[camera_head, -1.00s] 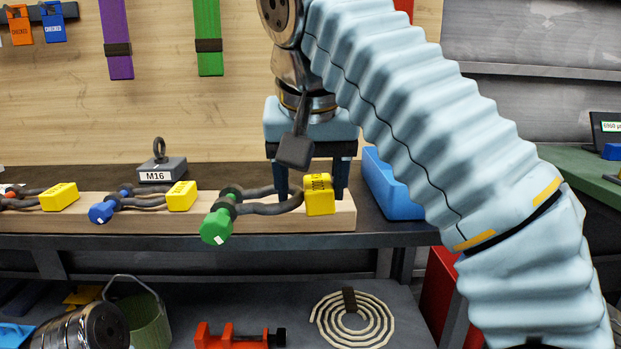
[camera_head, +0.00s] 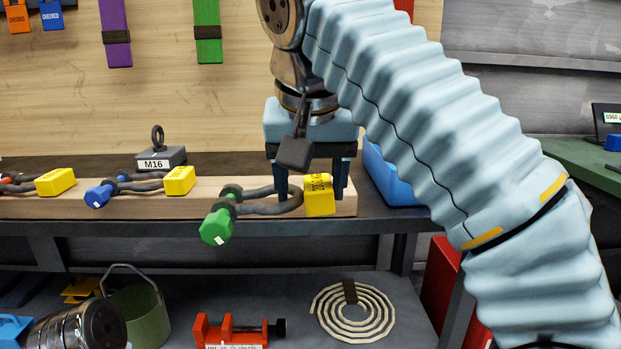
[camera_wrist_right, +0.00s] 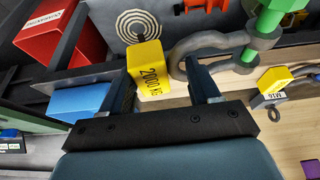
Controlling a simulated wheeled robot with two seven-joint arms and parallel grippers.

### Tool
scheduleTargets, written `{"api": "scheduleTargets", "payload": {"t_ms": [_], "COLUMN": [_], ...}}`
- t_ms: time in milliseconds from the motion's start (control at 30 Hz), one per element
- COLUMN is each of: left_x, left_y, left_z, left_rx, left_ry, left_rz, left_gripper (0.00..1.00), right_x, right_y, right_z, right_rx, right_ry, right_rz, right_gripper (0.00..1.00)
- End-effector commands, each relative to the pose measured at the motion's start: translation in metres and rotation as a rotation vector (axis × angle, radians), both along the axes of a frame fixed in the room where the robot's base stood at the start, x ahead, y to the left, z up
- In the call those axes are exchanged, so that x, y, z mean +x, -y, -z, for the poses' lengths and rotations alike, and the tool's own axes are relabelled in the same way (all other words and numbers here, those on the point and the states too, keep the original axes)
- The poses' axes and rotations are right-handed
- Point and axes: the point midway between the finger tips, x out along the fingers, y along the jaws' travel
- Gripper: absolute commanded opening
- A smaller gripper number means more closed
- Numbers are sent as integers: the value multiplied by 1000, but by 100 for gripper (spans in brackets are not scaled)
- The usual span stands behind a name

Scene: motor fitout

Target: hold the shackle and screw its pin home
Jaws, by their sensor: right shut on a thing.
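The held shackle (camera_head: 267,209) is dark grey with a green pin head (camera_head: 215,227) at its left end and a yellow block (camera_head: 320,196) at its right end. My right gripper (camera_head: 313,190) comes down from above with a finger on each side of the yellow block, shut on it. In the right wrist view the block (camera_wrist_right: 151,72) reads "2000 KG" and sits between the fingers. The green pin (camera_wrist_right: 268,22) passes by the shackle's eyes; its thread is hidden. Whether the shackle touches the wooden beam (camera_head: 240,185) cannot be told. My left gripper is not in view.
Other shackles with yellow blocks, one with a blue pin (camera_head: 99,194), lie on the beam at left. An M16 eye weight (camera_head: 162,159) stands behind. A blue bin (camera_head: 388,176) is just right of my gripper. A rope coil (camera_head: 352,311) and red vise (camera_head: 230,331) are on the lower shelf.

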Motion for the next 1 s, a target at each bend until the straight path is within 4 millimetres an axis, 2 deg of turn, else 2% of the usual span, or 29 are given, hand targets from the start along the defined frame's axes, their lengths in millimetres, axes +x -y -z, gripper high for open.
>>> {"api": "scheduleTargets", "payload": {"t_ms": [1000], "left_x": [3], "left_y": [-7], "left_z": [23], "left_rx": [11], "left_ry": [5], "left_rz": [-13], "left_gripper": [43], "right_x": [0], "right_y": [0], "right_z": [26], "right_rx": [1], "right_ry": [1], "right_rz": [1], "right_gripper": [6]}}
